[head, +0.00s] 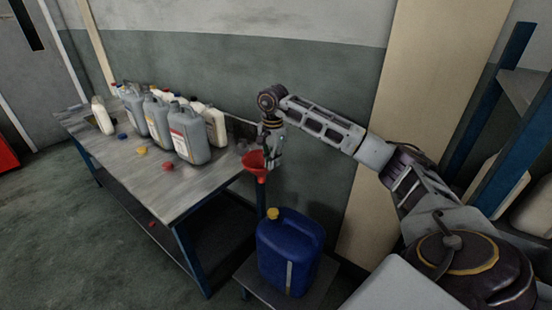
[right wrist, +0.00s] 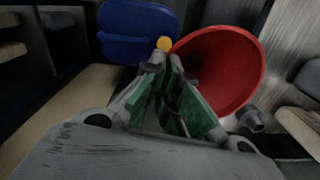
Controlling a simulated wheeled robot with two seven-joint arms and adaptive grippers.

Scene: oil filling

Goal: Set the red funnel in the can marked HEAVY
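The red funnel (head: 254,160) is in the air by the table's right corner, wide mouth up and spout down. My right gripper (head: 272,150) is shut on it at its rim side. In the right wrist view the funnel (right wrist: 222,68) shows right of my green-padded fingers (right wrist: 172,85); the exact grip point is partly hidden. A blue can (head: 288,252) with a yellow top (head: 273,213) stands upright below the funnel and a little right. The can (right wrist: 135,30) is also at the top of the right wrist view. No HEAVY marking is readable. My left gripper is out of view.
The can stands on a low stand (head: 318,288). The worktable (head: 190,192) holds several grey and white jugs (head: 189,135), with red, yellow and blue caps lying loose. A shelf rack (head: 495,130) is at the right. The air between funnel and can looks clear.

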